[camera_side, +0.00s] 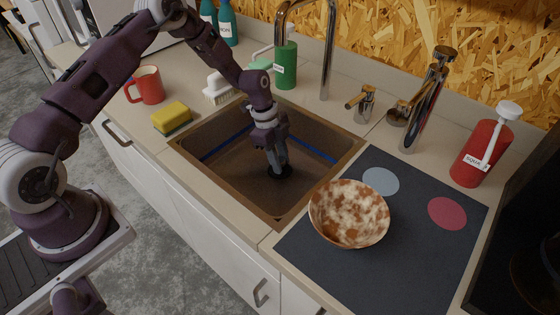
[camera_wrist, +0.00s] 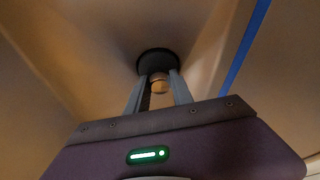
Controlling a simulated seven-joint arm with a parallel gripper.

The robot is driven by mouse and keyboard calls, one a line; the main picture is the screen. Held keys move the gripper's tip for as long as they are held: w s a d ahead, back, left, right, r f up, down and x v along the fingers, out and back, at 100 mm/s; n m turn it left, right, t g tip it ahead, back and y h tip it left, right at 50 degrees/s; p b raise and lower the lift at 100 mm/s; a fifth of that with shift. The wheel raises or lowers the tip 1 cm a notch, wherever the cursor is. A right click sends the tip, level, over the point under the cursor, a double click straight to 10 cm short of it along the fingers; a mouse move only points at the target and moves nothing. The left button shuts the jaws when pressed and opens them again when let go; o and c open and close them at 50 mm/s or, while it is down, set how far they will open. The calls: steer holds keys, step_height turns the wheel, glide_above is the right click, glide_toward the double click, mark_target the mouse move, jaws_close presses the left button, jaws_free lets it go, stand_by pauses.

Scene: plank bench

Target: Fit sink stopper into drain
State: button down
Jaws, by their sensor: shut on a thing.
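My gripper (camera_side: 278,165) reaches down into the brown sink (camera_side: 222,170), close to its floor. In the wrist view my gripper (camera_wrist: 159,88) is shut on the tan knob of the sink stopper (camera_wrist: 158,60), a black disc just past the fingertips. The stopper (camera_side: 287,172) also shows in the side view as a dark round patch under the fingers, at the sink floor. The drain is hidden beneath or behind the stopper. I cannot tell whether the stopper is seated in it or just above it.
The sink walls, with a blue stripe (camera_side: 222,148), surround my gripper. A brown-white bowl (camera_side: 349,214) stands on the dark mat (camera_side: 420,255) at right. A yellow sponge (camera_side: 172,118), red mug (camera_side: 147,85), green bottle (camera_side: 286,66) and tall faucet (camera_side: 327,60) stand around the sink.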

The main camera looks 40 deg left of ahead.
steer(key=shift+f, duration=0.3)
steer(key=c, duration=1.1)
jaws_free()
steer(key=shift+r, duration=0.1)
steer(key=w+v, duration=0.1)
steer(key=v, duration=1.1)
steer(key=s+d+r+n+t+y, duration=0.1)
steer(key=s+r+n+y, duration=0.15)
steer(key=s+r, duration=0.5)
steer(key=s+d+r+n+t+y, duration=0.1)
steer(key=s+r+n, duration=0.35)
steer(key=r, duration=0.65)
steer(key=s+r+n+t, duration=0.1)
steer(key=s+n, duration=0.3)
steer(key=s, duration=0.6)
steer(key=s+r+n+t, duration=0.2)
steer(key=s+r+n, duration=0.2)
steer(key=s, duration=0.6)
steer(key=shift+s+d+r+n, duration=0.3)
steer(key=shift+s+d+n, duration=0.1)
steer(key=shift+d, duration=0.05)
